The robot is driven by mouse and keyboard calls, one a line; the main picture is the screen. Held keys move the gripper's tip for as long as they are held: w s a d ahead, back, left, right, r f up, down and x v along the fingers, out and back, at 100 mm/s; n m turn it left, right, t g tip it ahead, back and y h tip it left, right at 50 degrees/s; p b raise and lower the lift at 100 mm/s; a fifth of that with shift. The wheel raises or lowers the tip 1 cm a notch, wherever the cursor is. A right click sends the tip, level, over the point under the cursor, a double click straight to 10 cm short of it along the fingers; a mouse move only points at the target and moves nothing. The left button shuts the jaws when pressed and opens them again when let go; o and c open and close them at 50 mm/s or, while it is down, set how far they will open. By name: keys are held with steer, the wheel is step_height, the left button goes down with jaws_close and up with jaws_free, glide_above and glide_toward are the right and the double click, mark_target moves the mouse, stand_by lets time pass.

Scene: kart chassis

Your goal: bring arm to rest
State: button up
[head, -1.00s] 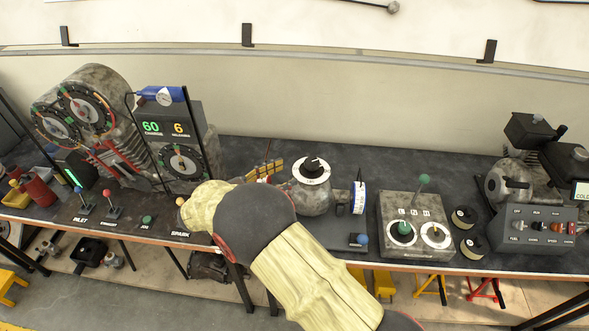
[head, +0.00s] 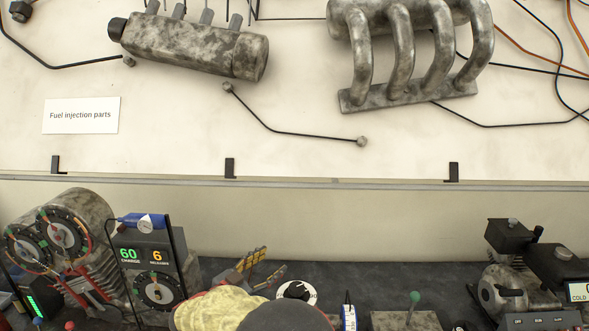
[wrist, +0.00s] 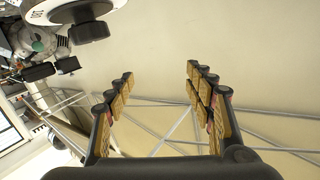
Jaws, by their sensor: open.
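My gripper (wrist: 160,95) is open and empty in the wrist view, its two padded fingers well apart with a plain pale surface behind them. In the head view my gripper (head: 258,266) shows above the dark workbench, between the gauge panel and the black-and-white dial. My arm enters from the bottom of the head view and hides part of the bench.
The dark bench (head: 390,272) carries a gauge panel (head: 152,255) reading 60 and 6, a finned engine unit (head: 75,240), a dial (head: 297,291), a green-knobbed lever (head: 413,302) and a machine (head: 505,285). A pale wall board above holds a manifold (head: 410,50).

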steer(key=w+d+r+n+t+y, duration=0.1)
steer(key=w+d+r+n+y, duration=0.1)
steer(key=r+y, duration=0.35)
steer(key=w+d+r+n+t+y, duration=0.1)
steer(key=w+d+r+n+y, duration=0.15)
steer(key=r, duration=0.65)
steer(key=s+d+r+n+g+y, duration=0.1)
steer(key=s+d+r+n+y, duration=0.3)
steer(key=s, duration=0.4)
steer(key=s+d+f+g, duration=0.3)
steer(key=s+d, duration=0.3)
steer(key=s, duration=0.5)
steer(key=s+d+f+g+h, duration=0.1)
steer(key=s+d+f+g, duration=0.2)
steer(key=s, duration=0.9)
steer(key=s+d+f+n+g+h, duration=0.1)
steer(key=s+d+f+g, duration=0.2)
steer(key=s+d+f, duration=0.3)
steer(key=s+d, duration=0.3)
steer(key=s, duration=0.3)
steer(key=shift+d+f, duration=0.3)
steer(key=shift+d, duration=0.05)
